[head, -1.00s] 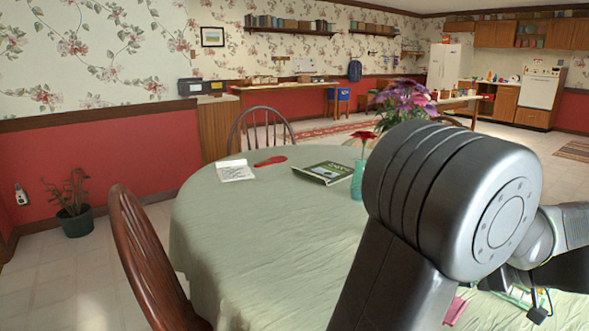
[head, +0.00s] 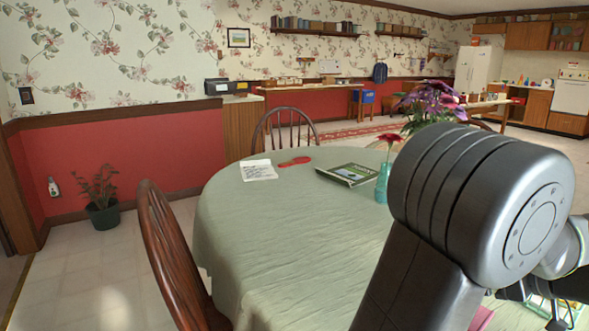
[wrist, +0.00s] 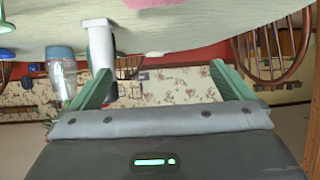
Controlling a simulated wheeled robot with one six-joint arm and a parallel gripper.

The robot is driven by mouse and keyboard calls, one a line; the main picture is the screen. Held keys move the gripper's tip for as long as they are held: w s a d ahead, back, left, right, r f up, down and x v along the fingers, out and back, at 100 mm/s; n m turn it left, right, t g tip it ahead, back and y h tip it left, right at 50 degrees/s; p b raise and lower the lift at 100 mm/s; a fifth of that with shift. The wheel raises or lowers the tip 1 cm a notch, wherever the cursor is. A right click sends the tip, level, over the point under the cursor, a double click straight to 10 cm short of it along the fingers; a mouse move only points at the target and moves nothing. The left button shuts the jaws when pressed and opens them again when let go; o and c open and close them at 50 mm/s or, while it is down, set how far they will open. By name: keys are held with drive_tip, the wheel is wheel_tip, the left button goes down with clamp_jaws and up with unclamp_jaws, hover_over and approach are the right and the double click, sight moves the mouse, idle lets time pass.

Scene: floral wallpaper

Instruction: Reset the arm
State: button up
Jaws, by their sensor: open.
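My gripper (wrist: 161,67) shows in the wrist view with its two green fingers spread wide apart. It is open, and nothing is held between the fingers. The wrist view is upside down, with the tabletop along its upper edge and the wallpapered wall below. In the head view my arm's dark grey links fill the right side, bent at a large round joint. The gripper's fingers cannot be made out there.
A wooden chair (head: 172,255) stands at left.

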drive_tip(key=p+v, duration=0.2)
drive_tip(key=v, duration=1)
drive_tip(key=b+x, duration=0.2)
drive_tip(key=x, duration=1.2)
drive_tip(key=shift+b, duration=0.35)
drive_tip(key=w+a+g+h+p, duration=0.2)
drive_tip(key=w+a+g+p, duration=0.1)
drive_tip(key=p, duration=0.6)
drive_tip(key=w+a+f+g+h+p, duration=0.1)
drive_tip(key=w+a+g+h+p, duration=0.1)
drive_tip(key=w+p, duration=0.4)
drive_tip(key=w+a+g+h+p, duration=0.2)
drive_tip(key=w+a+g+p, duration=0.2)
drive_tip(key=p, duration=0.9)
drive_tip(key=shift+w+a+f+g+h+p, duration=0.15)
drive_tip(key=shift+w+a+g+h+p, duration=0.25)
drive_tip(key=shift+w, duration=0.1)
drive_tip(key=shift+w+a+f+g+h+p, duration=0.2)
drive_tip(key=shift+w+f+g+h, duration=0.15)
drive_tip(key=shift+f+g, duration=0.2)
drive_tip(key=shift+w+a+f+g+h+p, duration=0.2)
drive_tip(key=shift+w+f+g+h, duration=0.2)
drive_tip(key=shift+f, duration=0.2)
drive_tip(key=shift+s, duration=0.1)
